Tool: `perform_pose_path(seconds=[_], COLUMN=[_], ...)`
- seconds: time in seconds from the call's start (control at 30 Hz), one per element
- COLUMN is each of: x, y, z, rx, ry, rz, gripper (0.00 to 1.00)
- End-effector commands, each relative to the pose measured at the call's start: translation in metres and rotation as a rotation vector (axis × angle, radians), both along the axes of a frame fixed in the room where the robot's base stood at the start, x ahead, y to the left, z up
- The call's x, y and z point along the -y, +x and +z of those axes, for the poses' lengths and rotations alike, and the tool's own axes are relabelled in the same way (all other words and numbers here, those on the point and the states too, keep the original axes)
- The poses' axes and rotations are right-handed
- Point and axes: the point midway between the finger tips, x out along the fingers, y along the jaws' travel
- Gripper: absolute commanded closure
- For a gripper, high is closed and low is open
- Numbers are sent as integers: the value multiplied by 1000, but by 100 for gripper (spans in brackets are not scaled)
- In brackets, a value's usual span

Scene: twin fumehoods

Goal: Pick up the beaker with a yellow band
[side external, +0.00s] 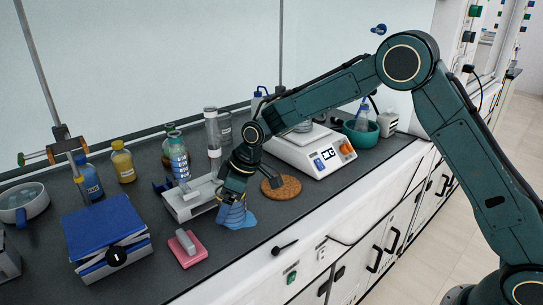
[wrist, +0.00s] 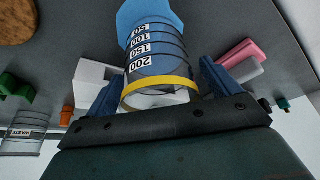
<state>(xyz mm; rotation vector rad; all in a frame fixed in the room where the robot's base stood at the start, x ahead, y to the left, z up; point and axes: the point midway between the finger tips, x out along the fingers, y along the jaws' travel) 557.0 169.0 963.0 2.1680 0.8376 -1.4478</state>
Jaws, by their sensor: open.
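The beaker with a yellow band (wrist: 155,62) shows large in the wrist view, with dark volume marks and the band near its rim. In the wrist view my gripper (wrist: 160,82) is open, with one blue finger on each side of the beaker. I cannot tell whether either finger touches the glass.
A pink block with a grey top (side external: 186,247) lies left of the beaker. A white stand (side external: 188,199) is close behind it. A cork mat (side external: 281,187) and a white balance (side external: 310,152) are to the right.

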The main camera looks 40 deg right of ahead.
Motion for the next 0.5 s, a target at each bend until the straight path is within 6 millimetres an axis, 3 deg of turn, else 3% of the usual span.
perform_pose_path(seconds=[0.13, 0.4, 0.5], x=[0, 0, 0], y=[0, 0, 0], z=[0, 0, 1], rx=[0, 0, 1], ry=[0, 0, 0], rz=[0, 0, 0], gripper=[13, 65, 65])
